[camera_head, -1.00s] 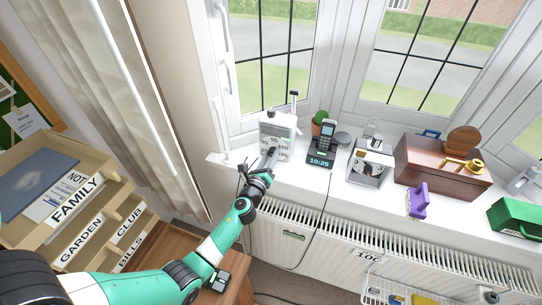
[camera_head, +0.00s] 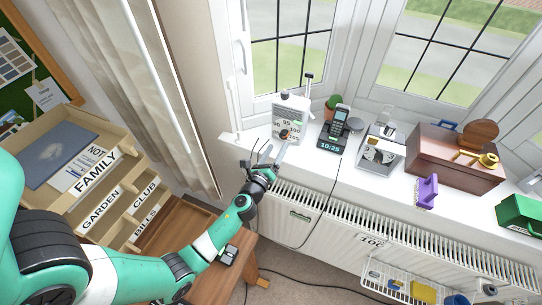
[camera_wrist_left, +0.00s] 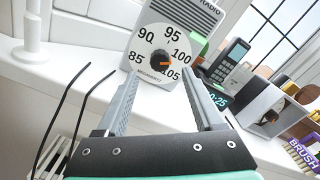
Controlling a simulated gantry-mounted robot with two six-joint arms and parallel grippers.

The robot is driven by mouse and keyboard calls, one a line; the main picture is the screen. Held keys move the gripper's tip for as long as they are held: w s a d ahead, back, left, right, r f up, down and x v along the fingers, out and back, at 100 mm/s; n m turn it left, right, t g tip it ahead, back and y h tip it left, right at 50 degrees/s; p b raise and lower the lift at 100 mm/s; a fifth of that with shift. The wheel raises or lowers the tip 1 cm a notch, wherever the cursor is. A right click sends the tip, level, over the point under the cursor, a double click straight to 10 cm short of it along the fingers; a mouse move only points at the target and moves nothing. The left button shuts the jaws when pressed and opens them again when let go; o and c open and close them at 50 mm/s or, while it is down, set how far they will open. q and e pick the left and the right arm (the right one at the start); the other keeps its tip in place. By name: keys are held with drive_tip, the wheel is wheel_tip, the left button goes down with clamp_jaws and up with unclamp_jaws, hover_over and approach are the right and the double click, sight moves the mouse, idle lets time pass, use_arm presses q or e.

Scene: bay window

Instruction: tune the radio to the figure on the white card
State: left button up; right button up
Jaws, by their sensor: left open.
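The grey radio (camera_head: 292,116) stands on the white windowsill. Its round white dial, marked 85 to 105, faces me in the left wrist view (camera_wrist_left: 153,42). My left gripper (camera_head: 276,150) is open in front of the dial. In the left wrist view its two fingers (camera_wrist_left: 162,68) stand apart on either side of the knob, with no visible grip on it. My right gripper is out of view.
Right of the radio stand a phone in its dock (camera_head: 335,132), a cactus (camera_head: 331,103), a metal box (camera_head: 378,154), a purple brush (camera_head: 427,192) and a wooden box (camera_head: 455,160). Thin dark cables hang near my gripper. Labelled shelves (camera_head: 85,195) stand at left.

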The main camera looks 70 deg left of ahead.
use_arm(q)
drive_tip(key=v, duration=0.6)
drive_tip(key=shift+w, duration=0.1)
